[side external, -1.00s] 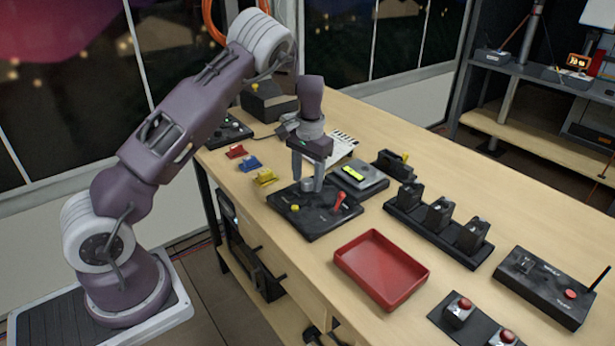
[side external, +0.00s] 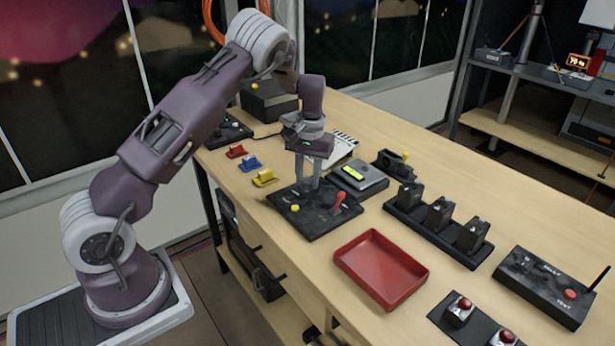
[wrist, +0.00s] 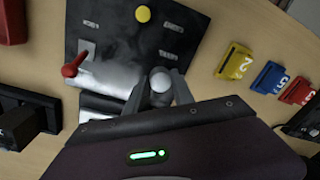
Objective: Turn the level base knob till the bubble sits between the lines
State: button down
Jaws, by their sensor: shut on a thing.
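A black panel (side external: 335,222) lies on the bench with a yellow button (side external: 295,208), a red lever (side external: 340,197) and a round silver knob (wrist: 160,80). My gripper (side external: 308,184) points down over the panel's back part. In the wrist view its two fingers stand on either side of the knob and are shut on it. In the side view the fingers mostly hide the knob. A grey box with a yellow-green level vial (side external: 353,173) sits just behind the panel. The bubble and its lines are too small to make out.
A red tray (side external: 381,270) stands right of the panel, empty. Red, blue and yellow tags (side external: 264,177) lie to the left. A black rack with several blocks (side external: 438,218) and a dark control box (side external: 543,288) stand to the right.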

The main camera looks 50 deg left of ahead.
jog(key=shift+n, duration=1.9)
jog(key=shift+r, duration=0.1)
jog(key=shift+w, duration=0.1)
jog(key=c, duration=1.1)
grip_release()
